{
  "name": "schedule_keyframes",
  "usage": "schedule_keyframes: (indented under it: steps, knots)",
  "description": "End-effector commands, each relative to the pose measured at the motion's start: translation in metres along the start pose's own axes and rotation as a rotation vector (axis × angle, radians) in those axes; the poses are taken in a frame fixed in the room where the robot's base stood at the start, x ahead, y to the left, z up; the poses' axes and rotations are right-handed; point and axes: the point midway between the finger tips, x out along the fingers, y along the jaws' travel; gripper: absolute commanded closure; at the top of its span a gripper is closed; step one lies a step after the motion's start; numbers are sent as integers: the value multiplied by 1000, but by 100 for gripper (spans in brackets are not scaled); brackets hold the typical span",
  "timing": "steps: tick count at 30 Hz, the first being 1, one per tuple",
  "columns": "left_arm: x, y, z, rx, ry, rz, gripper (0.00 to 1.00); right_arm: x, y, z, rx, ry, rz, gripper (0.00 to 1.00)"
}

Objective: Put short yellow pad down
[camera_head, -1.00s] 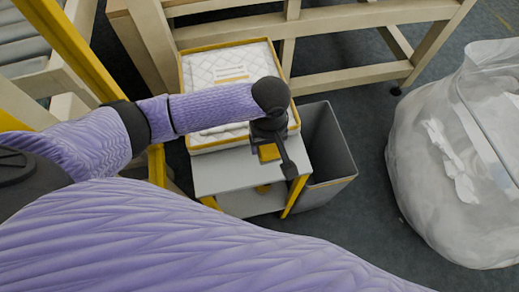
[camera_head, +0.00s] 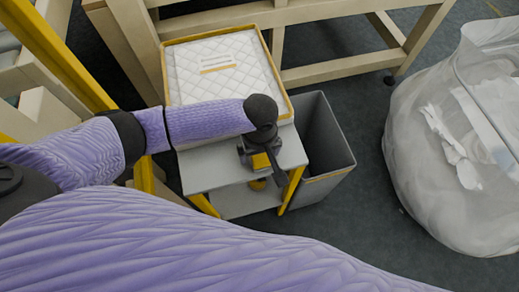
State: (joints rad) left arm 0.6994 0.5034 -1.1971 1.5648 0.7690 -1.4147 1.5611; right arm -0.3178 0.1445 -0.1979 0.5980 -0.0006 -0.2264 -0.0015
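The short yellow pad (camera_head: 261,161) shows as a small yellow block at my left gripper (camera_head: 262,163). The dark gripper points down over the front of the small grey table (camera_head: 205,172), and the yellow block sits between its dark parts. The gripper appears shut on it, though the fingertips are small and partly hidden. I cannot tell whether the block touches the tabletop. My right gripper is not in view.
A yellow-edged tray (camera_head: 180,90) with white quilted wadding stands at the table's back. A grey bin (camera_head: 328,155) is close on the right. A big clear bag (camera_head: 430,170) stands farther right. A wooden frame (camera_head: 330,65) is behind.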

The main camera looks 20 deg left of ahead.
Motion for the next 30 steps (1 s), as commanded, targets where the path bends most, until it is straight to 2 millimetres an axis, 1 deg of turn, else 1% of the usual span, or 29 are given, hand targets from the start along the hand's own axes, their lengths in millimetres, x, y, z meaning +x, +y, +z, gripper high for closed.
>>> schedule_keyframes:
  steps: [3,5,8,9,12,15,18,21,30]
  knots:
    - [-2,0,0,0,1,0,0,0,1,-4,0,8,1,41]
    - [-12,0,0,0,1,1,0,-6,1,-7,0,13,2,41]
    - [-41,0,0,0,3,4,0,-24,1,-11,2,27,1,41]
    - [-54,1,0,0,3,4,0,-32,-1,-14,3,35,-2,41]
    - [-83,0,0,0,3,4,0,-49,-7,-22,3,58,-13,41]
    - [-105,0,0,0,2,4,0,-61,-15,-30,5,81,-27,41]
    - [-119,0,0,0,0,2,0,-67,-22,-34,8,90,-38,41]
    - [-124,0,0,-1,-1,0,0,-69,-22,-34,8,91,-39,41]
    - [-123,0,0,-1,-1,0,0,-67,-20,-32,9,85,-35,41]
